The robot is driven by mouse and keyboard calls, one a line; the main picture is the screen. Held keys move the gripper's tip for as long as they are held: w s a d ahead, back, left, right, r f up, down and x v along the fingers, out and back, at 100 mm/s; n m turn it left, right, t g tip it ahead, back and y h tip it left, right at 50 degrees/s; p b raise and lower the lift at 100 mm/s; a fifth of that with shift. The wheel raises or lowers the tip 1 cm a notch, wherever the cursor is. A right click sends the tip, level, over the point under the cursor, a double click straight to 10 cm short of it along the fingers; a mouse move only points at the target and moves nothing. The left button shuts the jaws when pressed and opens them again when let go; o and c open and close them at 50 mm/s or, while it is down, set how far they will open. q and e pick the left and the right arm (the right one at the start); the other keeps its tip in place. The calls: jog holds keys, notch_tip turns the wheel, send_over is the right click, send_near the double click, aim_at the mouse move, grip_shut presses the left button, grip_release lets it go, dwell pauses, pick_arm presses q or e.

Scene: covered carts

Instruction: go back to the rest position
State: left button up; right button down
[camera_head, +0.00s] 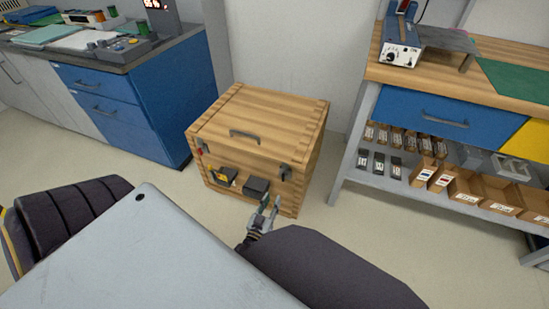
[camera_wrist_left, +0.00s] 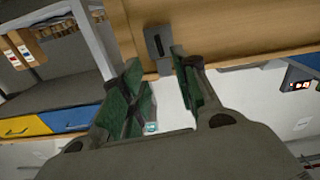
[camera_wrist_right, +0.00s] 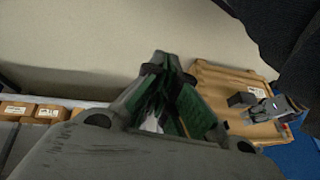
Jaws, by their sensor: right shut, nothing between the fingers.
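My left gripper (camera_head: 266,212) is in front of the lower right of a wooden chest (camera_head: 225,130). In the left wrist view its two green-padded fingers (camera_wrist_left: 155,60) stand apart with nothing held. A wooden surface with a dark fitting (camera_wrist_left: 157,42) lies just beyond them; I cannot tell if they touch it. My right gripper (camera_wrist_right: 163,62) shows only in the right wrist view, its fingertips together and empty over bare floor. The chest (camera_wrist_right: 215,85) and my left gripper show to its right. The chest lid is closed.
A blue cabinet (camera_head: 160,105) stands left of the chest. A workbench with a blue drawer (camera_head: 422,112) and a lower shelf of cardboard bins (camera_head: 463,187) stands to the right. Pale floor (camera_head: 370,235) is clear between chest and workbench.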

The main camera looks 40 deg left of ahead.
dwell(0.3)
